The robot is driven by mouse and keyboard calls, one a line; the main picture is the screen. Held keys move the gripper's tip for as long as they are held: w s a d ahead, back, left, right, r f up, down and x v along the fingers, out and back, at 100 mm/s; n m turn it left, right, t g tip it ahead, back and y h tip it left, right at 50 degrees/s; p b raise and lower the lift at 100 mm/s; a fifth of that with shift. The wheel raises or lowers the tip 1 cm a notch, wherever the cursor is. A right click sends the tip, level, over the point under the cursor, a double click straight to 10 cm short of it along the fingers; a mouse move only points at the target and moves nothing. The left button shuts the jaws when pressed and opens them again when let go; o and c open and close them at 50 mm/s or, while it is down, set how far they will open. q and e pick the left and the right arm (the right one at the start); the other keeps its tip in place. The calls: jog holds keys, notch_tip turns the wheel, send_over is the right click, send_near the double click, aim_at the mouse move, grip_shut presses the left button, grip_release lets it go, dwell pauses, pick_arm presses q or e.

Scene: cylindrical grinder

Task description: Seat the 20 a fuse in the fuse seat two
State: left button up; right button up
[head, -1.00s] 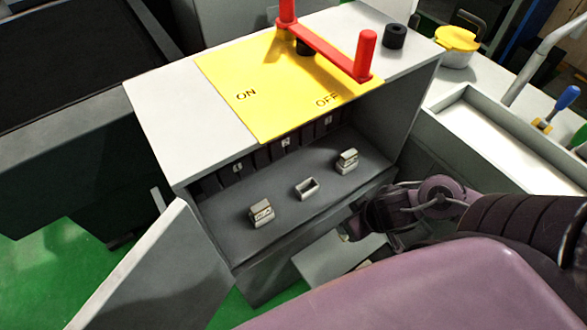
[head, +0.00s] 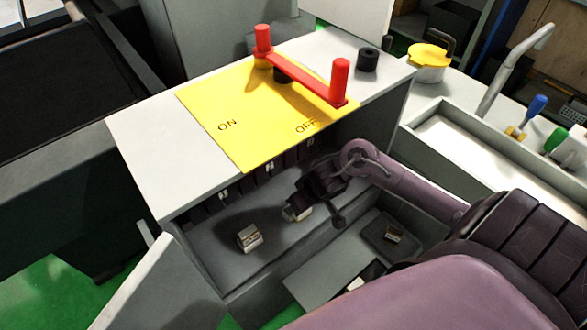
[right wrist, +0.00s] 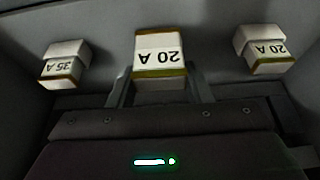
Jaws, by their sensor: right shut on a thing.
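My right gripper (head: 304,202) is over the middle of the fuse shelf inside the open box, reaching in from the right. In the right wrist view its fingers (right wrist: 160,90) are shut on a white fuse (right wrist: 158,55) marked 20 A, with yellowish edges. In the head view a pale block (head: 297,212), likely this fuse, shows at the fingertips, at the middle seat. The seat is mostly hidden, so I cannot tell whether the fuse is inside it. My left gripper is not in view.
A fuse (head: 250,237) stands left on the shelf; the right seat is hidden by my gripper. The wrist view shows a 35 A fuse (right wrist: 64,64) and another 20 A fuse (right wrist: 264,50). A dark tray (head: 375,230) holds a small block. A red handle (head: 300,76) tops the box.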

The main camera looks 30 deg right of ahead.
jog(key=w, duration=0.2)
jog(key=w+f, duration=0.1)
jog(key=shift+w+a+b, duration=0.15)
jog(key=shift+w+b, duration=0.15)
jog(key=shift+w, duration=0.05)
jog(key=shift+f+b, duration=0.4)
jog(key=shift+f, duration=0.25)
jog(key=shift+f+b, duration=0.3)
jog(key=shift+f, duration=0.35)
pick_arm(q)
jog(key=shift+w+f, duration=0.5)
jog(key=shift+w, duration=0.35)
pick_arm(e)
jog(key=shift+f, duration=0.1)
jog(key=o, duration=1)
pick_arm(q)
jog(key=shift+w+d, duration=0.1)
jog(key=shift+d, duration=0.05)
pick_arm(e)
jog(key=shift+o, duration=0.2)
